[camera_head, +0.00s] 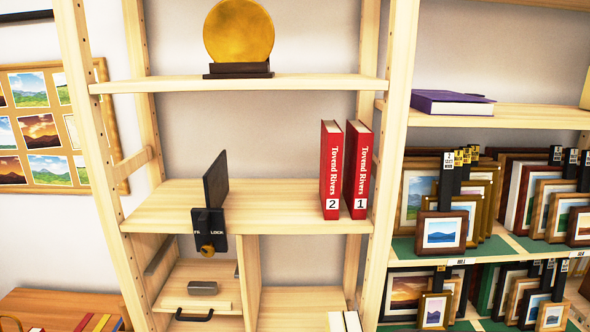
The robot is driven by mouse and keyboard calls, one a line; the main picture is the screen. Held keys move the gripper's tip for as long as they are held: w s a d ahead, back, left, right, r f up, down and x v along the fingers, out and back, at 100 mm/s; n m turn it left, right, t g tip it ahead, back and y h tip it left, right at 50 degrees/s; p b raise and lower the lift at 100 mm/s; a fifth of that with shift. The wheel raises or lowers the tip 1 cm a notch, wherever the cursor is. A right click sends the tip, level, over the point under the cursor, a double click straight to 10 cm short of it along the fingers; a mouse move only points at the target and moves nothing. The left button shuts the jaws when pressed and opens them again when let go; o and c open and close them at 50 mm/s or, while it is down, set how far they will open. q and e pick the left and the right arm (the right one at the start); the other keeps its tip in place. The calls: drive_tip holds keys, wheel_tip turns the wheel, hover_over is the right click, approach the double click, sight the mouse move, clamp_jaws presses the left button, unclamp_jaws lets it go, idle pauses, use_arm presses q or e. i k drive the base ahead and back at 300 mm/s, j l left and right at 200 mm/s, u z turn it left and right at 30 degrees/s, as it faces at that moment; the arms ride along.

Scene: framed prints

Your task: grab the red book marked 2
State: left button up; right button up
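Neither of my grippers is in view.
A gold disc (238,32) stands above.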

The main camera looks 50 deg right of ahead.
sight(331, 135)
drive_tip(key=z, duration=1.9)
